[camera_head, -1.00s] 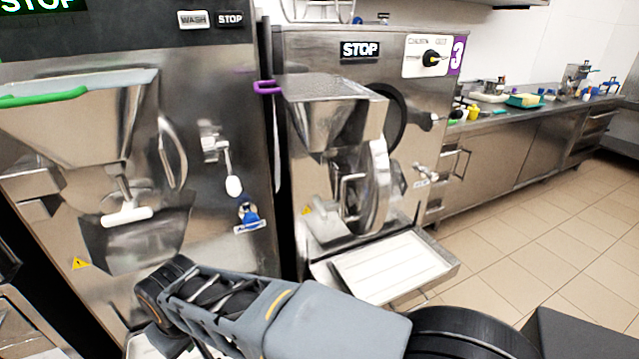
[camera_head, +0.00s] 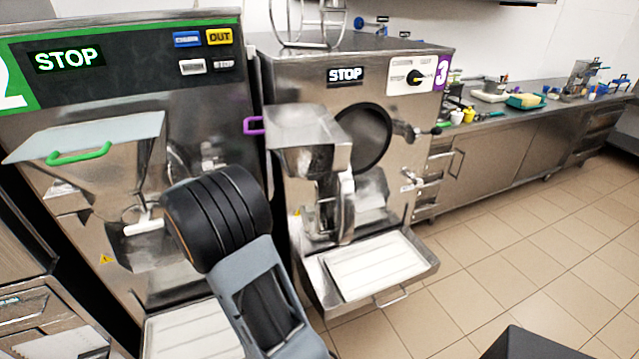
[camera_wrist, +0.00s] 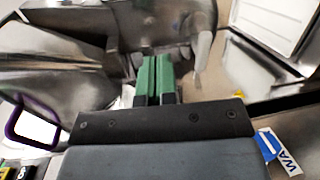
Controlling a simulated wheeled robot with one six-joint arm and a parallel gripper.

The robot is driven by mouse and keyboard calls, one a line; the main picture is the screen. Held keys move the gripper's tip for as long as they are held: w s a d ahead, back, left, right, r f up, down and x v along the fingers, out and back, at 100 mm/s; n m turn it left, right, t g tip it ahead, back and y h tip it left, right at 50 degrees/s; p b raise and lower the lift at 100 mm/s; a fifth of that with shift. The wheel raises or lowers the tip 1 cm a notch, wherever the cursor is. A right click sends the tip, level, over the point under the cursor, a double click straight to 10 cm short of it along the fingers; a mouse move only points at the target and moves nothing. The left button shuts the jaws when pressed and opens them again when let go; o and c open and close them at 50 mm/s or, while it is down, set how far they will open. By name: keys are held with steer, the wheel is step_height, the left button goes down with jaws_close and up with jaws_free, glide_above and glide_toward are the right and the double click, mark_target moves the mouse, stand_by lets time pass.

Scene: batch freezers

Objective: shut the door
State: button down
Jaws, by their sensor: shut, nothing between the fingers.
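The open door is on the right freezer, numbered 3 (camera_head: 440,75). Its hopper front (camera_head: 310,145), with a purple handle (camera_head: 253,125), stands swung out to the left, away from the dark round opening (camera_head: 365,138). My gripper (camera_wrist: 156,62) shows its green fingers pressed together and empty in the wrist view. Blurred metal lies just beyond the fingertips; I cannot tell whether they touch it. The purple handle also shows at the left of the wrist view (camera_wrist: 12,130). In the head view my gripper is hidden behind my dark wrist.
The left freezer (camera_head: 110,80), with a green handle (camera_head: 80,155), stands close beside, its front hopper against it. A white tray (camera_head: 375,265) juts out below the open door. A steel counter (camera_head: 500,140) runs along the right. The tiled floor (camera_head: 530,235) there is clear.

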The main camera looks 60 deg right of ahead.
mark_target(320, 200)
steer(key=s+d+r+m+g+p, duration=0.1)
steer(key=s+d+p, duration=0.3)
steer(key=s+d, duration=0.5)
steer(key=shift+d+r+h, duration=0.35)
steer(key=shift+d+h, duration=0.05)
steer(key=shift+d, duration=0.65)
steer(key=shift+s, duration=0.15)
